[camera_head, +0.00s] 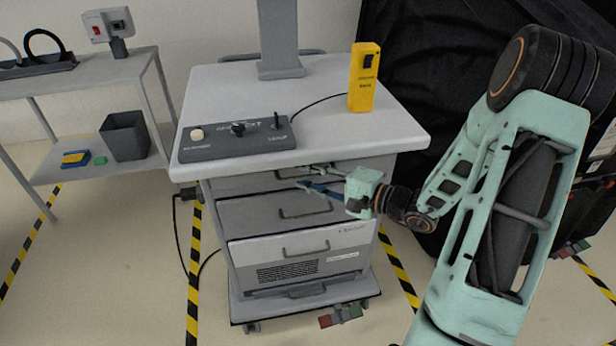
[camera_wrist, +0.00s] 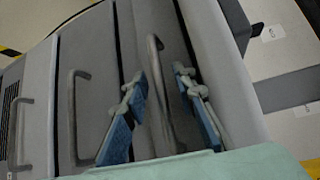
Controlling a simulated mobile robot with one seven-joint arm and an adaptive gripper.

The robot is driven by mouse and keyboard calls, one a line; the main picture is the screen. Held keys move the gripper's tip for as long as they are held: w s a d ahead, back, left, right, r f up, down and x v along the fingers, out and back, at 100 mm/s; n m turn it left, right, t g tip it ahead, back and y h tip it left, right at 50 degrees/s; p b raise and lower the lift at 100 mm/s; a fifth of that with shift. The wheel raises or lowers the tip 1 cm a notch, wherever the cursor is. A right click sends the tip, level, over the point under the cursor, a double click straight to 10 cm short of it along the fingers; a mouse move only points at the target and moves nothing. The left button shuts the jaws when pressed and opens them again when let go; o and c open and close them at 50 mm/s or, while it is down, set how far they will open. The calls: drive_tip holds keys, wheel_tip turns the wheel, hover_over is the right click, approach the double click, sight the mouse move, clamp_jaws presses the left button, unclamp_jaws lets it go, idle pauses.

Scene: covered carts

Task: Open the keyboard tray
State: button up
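The keyboard tray (camera_head: 236,184) is the grey top front just under the cart's worktop. It looks pushed in, level with the fronts below. Its bar handle (camera_wrist: 158,80) stands out from the front in the wrist view. My gripper (camera_head: 309,178) is in front of this handle in the head view. The wrist view shows my gripper (camera_wrist: 160,72) open, with one blue-padded finger on each side of the bar. Gaps show between the bar and both fingers. In the head view my gripper hides part of the tray's right side.
Drawers with bar handles (camera_head: 305,211) lie below the tray. The worktop (camera_head: 340,130) overhangs it and carries a control box (camera_head: 235,140) and a yellow device (camera_head: 364,78). A side shelf (camera_head: 100,75) stands left.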

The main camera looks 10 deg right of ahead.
drive_tip(key=shift+c, duration=0.4)
clamp_jaws()
